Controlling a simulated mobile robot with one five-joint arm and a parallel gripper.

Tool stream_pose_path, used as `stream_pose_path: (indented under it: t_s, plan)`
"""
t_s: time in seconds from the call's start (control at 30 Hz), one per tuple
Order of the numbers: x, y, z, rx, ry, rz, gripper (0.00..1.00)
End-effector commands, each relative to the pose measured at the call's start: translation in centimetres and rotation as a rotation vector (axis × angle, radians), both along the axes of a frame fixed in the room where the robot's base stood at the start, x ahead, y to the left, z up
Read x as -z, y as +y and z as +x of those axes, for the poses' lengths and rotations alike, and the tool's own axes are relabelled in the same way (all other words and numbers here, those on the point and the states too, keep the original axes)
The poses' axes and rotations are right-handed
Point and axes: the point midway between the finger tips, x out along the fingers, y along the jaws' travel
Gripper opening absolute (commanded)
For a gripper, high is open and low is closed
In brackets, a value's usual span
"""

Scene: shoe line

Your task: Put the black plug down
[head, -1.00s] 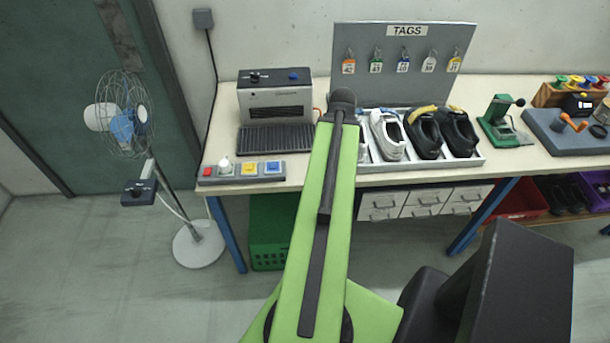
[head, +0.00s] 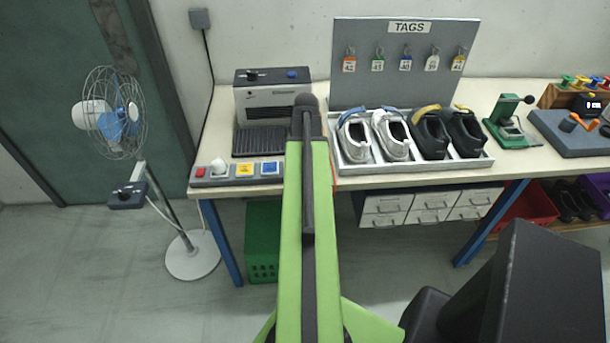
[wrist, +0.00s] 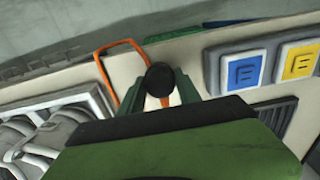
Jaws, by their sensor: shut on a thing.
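In the wrist view the black plug (wrist: 160,79) shows as a round black end between the dark green fingers of my gripper (wrist: 157,93), which is shut on it. An orange cord (wrist: 104,76) loops from beside the plug over the pale table. In the head view my arm hides the gripper and the plug; its far end is over the table between the grey machine (head: 272,105) and the shoe tray (head: 420,168). I cannot tell how high the plug is above the table.
A button panel (head: 228,182) with red, yellow and blue buttons lies at the table's front left edge. It shows at the wrist view's upper right (wrist: 268,65). White and black shoes fill the tray. A tag board (head: 405,85) stands behind; a green press (head: 508,122) stands right.

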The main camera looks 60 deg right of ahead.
Motion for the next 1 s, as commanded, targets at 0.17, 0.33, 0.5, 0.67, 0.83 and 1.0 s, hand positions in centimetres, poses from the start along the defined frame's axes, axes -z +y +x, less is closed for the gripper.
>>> stream_pose_path:
  t_s: [0.17, 0.33, 0.5, 0.67, 0.83, 1.0]
  plan:
    - [2.19, 0.01, -0.01, 0.000, 0.000, 0.000, 0.00]
    - [1.93, 0.01, 0.00, -0.001, 0.000, 0.000, 0.00]
    - [2.23, 0.03, 0.02, -0.001, 0.000, 0.000, 0.45]
    - [2.21, 0.03, 0.03, -0.001, 0.000, 0.000, 0.62]
    - [2.21, 0.04, 0.04, -0.001, 0.000, 0.000, 0.62]
    - [1.85, 0.05, 0.05, -0.002, 0.000, 0.000, 0.62]
